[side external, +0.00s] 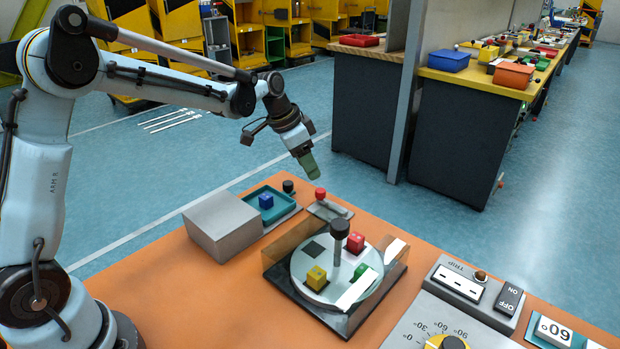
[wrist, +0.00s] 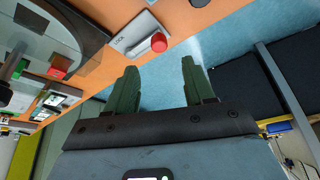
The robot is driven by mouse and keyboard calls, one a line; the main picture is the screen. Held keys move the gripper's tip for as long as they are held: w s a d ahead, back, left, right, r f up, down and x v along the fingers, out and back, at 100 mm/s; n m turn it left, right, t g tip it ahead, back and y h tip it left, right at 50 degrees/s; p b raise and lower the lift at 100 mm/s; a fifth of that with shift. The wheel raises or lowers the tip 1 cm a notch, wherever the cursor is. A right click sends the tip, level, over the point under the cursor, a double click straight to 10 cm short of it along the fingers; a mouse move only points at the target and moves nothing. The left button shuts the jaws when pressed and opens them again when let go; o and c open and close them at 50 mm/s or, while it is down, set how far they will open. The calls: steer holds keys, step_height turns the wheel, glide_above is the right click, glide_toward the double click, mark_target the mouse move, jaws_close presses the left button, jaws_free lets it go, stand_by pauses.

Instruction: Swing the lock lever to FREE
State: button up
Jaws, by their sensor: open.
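The lock lever has a red knob (side external: 320,193) and sits on a small grey plate (side external: 330,211) near the far edge of the orange table. In the wrist view the red knob (wrist: 158,42) lies just beyond my fingertips, and the plate (wrist: 128,38) carries small lettering that seems to read LOCK. My gripper (side external: 309,172) is above the knob and slightly left of it, apart from it. In the wrist view my gripper (wrist: 159,66) shows two green fingers spread apart with nothing between them. I cannot make out a FREE mark.
A round turntable (side external: 310,265) with coloured cubes and a black-knobbed post (side external: 339,232) stands in front of the lever, inside a clear-walled housing. A teal tray (side external: 283,209) with a blue cube and a grey box (side external: 222,225) are left. A control panel (side external: 440,318) is at right.

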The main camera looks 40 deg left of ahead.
steer(key=shift+v, duration=2.05)
steer(key=s+d+n+t+y, duration=0.1)
steer(key=s+d+n, duration=0.1)
steer(key=s, duration=0.8)
steer(key=s+d+n+t+y, duration=0.1)
steer(key=s+n+t, duration=0.1)
steer(key=s, duration=0.9)
steer(key=shift+d+n, duration=0.4)
steer(key=shift+n, duration=0.4)
steer(key=shift+r, duration=0.1)
